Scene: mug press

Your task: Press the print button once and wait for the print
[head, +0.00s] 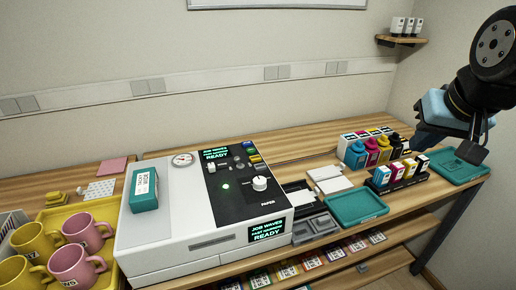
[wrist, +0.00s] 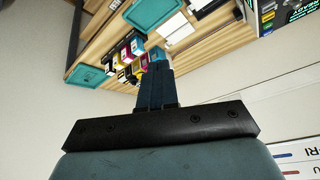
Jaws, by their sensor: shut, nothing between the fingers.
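The white printer (head: 185,235) stands on the bench in the head view, with a black control panel (head: 238,200) on top. Its upper screen (head: 215,154) and front screen (head: 267,230) both show green text with JOB WAVES and READY. A small green light (head: 226,186) glows on the panel. Small coloured buttons (head: 254,158) sit at its far right, near a white knob (head: 260,184). I cannot read which is the print button. My gripper (wrist: 156,68) is shut and empty. In the head view it is at the upper right, well away from the panel, near the ink bottles.
Ink bottles (head: 372,150) and small cartridges (head: 397,175) stand right of the printer, between teal trays (head: 357,207) (head: 459,167). A teal box (head: 144,190) lies on the printer's left top. Pink and yellow mugs (head: 76,268) stand in a yellow tray at left.

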